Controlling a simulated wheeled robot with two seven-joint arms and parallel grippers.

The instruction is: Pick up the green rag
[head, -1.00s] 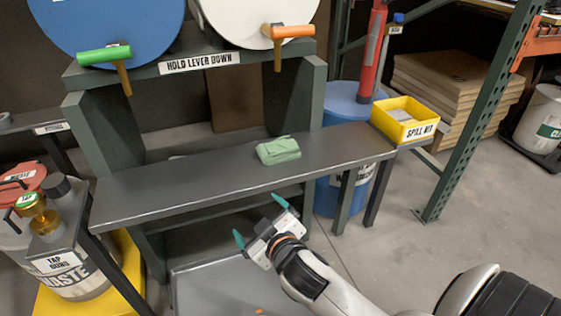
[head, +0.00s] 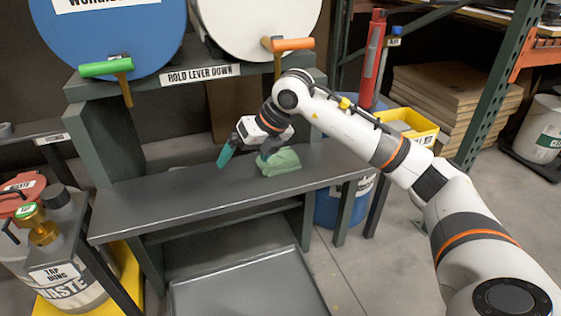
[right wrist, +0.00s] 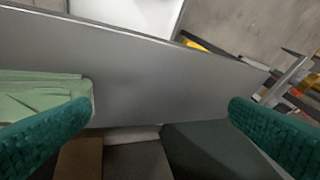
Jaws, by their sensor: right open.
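The green rag (head: 281,162) lies folded on the grey shelf (head: 150,205) below the drums, toward the shelf's right part. My right gripper (head: 243,158) is over the shelf, just left of the rag, with its teal fingers spread. One finger is at or in front of the rag's left side; I cannot tell if it touches. In the right wrist view the rag (right wrist: 45,95) is at the left edge, behind the left finger, and the gap between the fingers (right wrist: 160,112) holds no rag. My left gripper is not in view.
Blue and white drums stand above the shelf, with a green-handled tap (head: 106,68) and an orange-handled tap (head: 287,44). A yellow bin (head: 424,128) is past the shelf's right end. Waste containers (head: 75,275) stand at lower left. The shelf's left part is clear.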

